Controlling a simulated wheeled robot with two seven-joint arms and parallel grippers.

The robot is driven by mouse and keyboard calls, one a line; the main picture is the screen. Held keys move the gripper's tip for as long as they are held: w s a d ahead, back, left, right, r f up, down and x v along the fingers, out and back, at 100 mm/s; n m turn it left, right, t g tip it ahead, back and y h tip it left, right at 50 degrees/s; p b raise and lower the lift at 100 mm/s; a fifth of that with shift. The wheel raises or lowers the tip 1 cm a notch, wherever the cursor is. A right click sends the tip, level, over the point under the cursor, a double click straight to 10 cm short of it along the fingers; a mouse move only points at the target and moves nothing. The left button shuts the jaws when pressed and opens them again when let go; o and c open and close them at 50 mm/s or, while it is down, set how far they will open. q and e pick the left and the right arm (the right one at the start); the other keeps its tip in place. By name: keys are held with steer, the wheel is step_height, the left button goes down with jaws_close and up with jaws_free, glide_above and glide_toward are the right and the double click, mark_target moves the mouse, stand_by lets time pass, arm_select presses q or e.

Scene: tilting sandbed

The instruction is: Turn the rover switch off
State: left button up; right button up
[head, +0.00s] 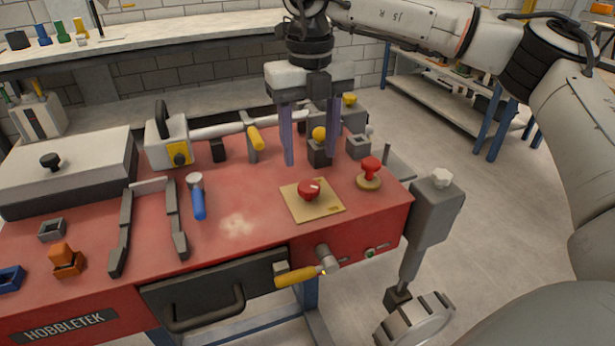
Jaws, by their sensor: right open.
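No part is clearly labelled as the rover switch. A red knob with a pale mark (309,190) sits on a square tan plate (326,207) near the right front of the red bench top. A red mushroom-shaped knob (370,169) on a round tan base stands to its right. A dark block with a yellow ball on top (319,134) stands behind the plate. My right gripper (310,160) points down with its two purple fingers apart and nothing visibly held. It is above and behind the plate, around the block in the picture; contact cannot be told. My left gripper is out of view.
The red bench (260,205) carries a grey lidded box (70,175), a blue-handled tool (198,202), a grey pipe with a yellow lever (255,137) and an orange block (62,255).

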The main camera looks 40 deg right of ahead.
mark_target(309, 185)
step_height(309, 185, down, 8)
steer(key=shift+r, duration=0.25)
steer(key=c, duration=1.1)
steer(key=shift+o, duration=0.2)
